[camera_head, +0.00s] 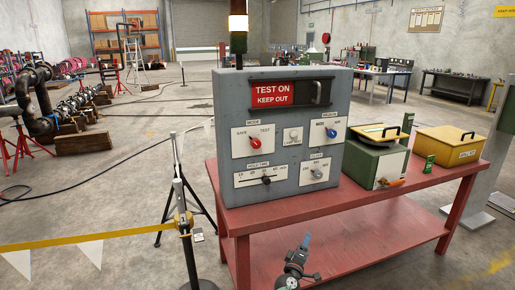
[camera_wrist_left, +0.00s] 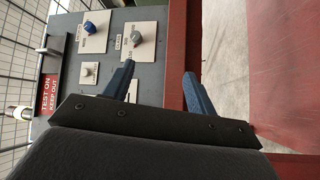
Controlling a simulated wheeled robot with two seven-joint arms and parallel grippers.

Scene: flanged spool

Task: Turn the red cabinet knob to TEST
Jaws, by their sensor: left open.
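The red knob (camera_head: 255,142) sits on a white plate marked MODE on the front of the grey cabinet (camera_head: 224,115) in the head view. TEST is printed at the plate's upper right, with another label at its upper left. The knob's ridge seems to lean to the upper left, away from TEST, but it is small. My left gripper (camera_head: 305,241) is below and right of the knob, in front of the table edge, apart from the cabinet. In the left wrist view its blue fingers (camera_wrist_left: 159,70) are spread with nothing between them. The red knob is outside that view. My right gripper is not visible.
A blue knob (camera_head: 331,132), a grey knob (camera_head: 317,173), a slider (camera_head: 266,180) and a lamp-test button (camera_head: 293,135) share the panel. A handle (camera_head: 318,92) sticks out above. The red table (camera_head: 330,212) also carries a green box (camera_head: 372,162). A barrier post (camera_head: 187,245) stands left.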

